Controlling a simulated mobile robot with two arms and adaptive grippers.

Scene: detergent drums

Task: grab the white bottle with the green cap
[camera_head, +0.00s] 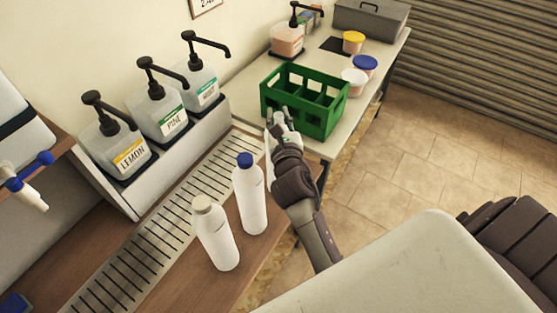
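My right gripper (281,116) is at the near left corner of the green crate, beyond the blue-capped bottle. A white shape beside and behind it (268,144) may be a bottle, with a small hint of green near the fingers. The gripper hides most of it, so its cap and any contact are unclear. A white bottle with a blue cap (250,198) stands upright nearer to me. Another white bottle with a grey-beige cap (217,238) stands in front of that. I cannot tell whether the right gripper is open or shut. My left gripper is not in view.
The divided green crate (325,118) stands on the pale table (246,96). Pump dispensers labelled LEMON (129,156), PINE (172,121) and one more (206,92) line the wall beside a slotted drain grate (160,238). Lidded tubs (354,80) and a grey case (371,19) are at the back.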

